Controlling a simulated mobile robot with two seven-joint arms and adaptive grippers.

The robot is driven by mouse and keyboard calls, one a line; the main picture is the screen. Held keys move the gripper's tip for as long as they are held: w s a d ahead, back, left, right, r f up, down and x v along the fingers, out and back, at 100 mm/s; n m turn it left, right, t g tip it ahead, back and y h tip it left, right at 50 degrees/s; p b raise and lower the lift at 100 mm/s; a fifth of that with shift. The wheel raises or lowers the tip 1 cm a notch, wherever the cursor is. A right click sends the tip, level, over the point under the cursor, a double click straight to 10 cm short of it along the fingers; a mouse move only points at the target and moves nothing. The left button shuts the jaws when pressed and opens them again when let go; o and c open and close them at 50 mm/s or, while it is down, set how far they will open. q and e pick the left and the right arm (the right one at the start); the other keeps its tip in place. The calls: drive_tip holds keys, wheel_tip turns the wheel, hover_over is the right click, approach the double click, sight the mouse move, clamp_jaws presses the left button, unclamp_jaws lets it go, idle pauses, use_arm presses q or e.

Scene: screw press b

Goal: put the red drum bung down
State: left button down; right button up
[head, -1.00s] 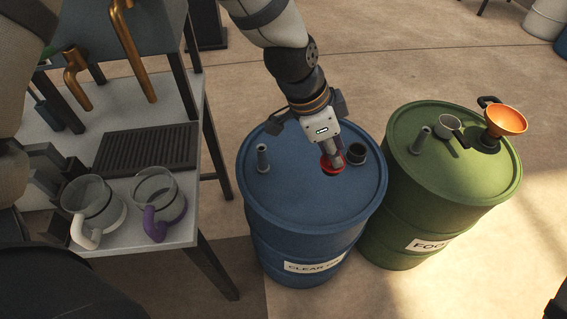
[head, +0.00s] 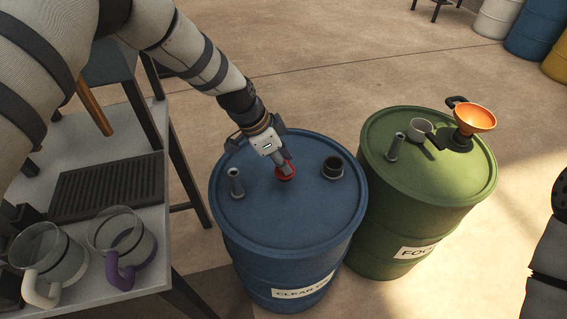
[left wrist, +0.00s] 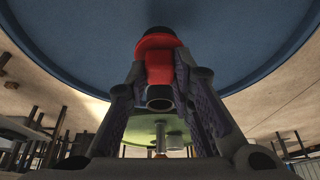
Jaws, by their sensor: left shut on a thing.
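The red drum bung (head: 287,174) is between the fingers of my left gripper (head: 283,166), over the middle-back of the blue drum's lid (head: 280,215). It is low, at or just above the lid; I cannot tell whether it touches. In the left wrist view the red bung (left wrist: 158,66) sits between the two dark finger pads, with the blue lid (left wrist: 70,40) close beyond it. My left gripper is shut on it. A black-rimmed round fitting (head: 333,167) stands on the lid to the right of the bung, apart from it. My right gripper is not in view.
A grey upright pipe (head: 236,183) stands on the lid's left. The green drum (head: 400,185) at the right bears an orange funnel (head: 474,118), a small cup (head: 421,131) and a pipe. A table at left holds two glass jugs (head: 122,240). The lid's front is clear.

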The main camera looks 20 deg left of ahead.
use_arm(q)
drive_tip(key=shift+f, duration=0.85)
drive_tip(key=shift+r, duration=0.1)
drive_tip(key=shift+f, duration=0.2)
drive_tip(key=c, duration=1.4)
unclamp_jaws()
